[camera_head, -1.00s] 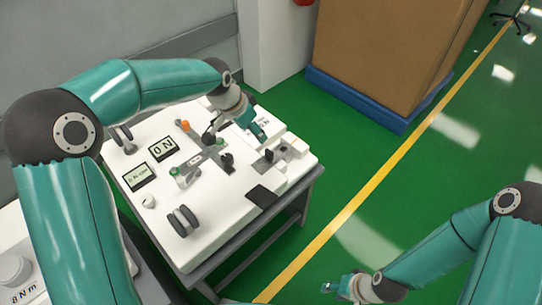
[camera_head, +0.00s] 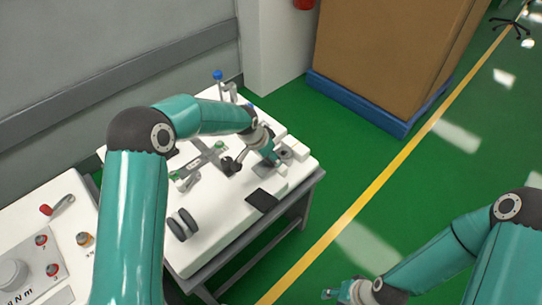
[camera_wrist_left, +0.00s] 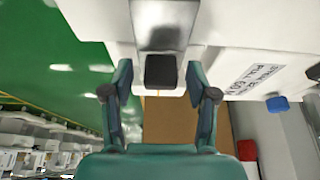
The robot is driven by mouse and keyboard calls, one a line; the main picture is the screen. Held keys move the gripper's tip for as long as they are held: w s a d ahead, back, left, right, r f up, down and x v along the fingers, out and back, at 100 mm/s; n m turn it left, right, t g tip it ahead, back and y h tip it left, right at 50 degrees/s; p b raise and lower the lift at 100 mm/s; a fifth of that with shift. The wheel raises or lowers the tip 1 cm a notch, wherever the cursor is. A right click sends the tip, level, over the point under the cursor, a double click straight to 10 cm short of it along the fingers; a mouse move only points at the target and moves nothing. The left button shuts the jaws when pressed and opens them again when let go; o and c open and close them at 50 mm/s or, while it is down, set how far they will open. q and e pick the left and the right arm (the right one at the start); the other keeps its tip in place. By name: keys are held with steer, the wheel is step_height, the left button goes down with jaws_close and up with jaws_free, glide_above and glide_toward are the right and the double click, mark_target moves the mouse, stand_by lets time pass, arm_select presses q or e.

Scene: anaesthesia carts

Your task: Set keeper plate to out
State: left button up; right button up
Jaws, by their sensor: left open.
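A grey metal plate (camera_wrist_left: 160,30) with a black block (camera_wrist_left: 160,72) at its near end shows at the top of the left wrist view. I take it to be the keeper plate, but cannot read its setting. My left gripper (camera_wrist_left: 160,88) is open, with one finger on each side of the black block and visible gaps between. In the head view my left gripper (camera_head: 276,159) is low at the right end of the white bench unit, by the grey plate (camera_head: 287,153), and partly hides it. My right gripper (camera_head: 330,294) is away from the bench, above the green floor.
The white bench unit (camera_head: 225,228) carries a black pad (camera_head: 262,199), a dark double roller (camera_head: 183,224) and a grey bar linkage (camera_head: 205,160). A blue knob (camera_wrist_left: 277,104) sits beside printed lettering. A large brown box (camera_head: 385,50) stands behind.

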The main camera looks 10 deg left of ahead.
mark_target(263, 168)
arm_select(q)
jaws_close()
stand_by(0.3)
steer(key=shift+s+f, duration=0.1)
steer(key=shift+s, duration=0.05)
steer(key=s+a, duration=0.1)
steer(key=s+a+b, duration=0.1)
steer(key=s, duration=0.1)
steer(key=shift+s, duration=0.2)
steer(key=shift+s+a, duration=0.1)
steer(key=shift+a, duration=0.15)
steer(key=shift+c, duration=0.2)
jaws_free()
steer(key=shift+o, duration=0.2)
arm_select(e)
steer(key=shift+s+f, duration=0.35)
steer(key=shift+s, duration=0.55)
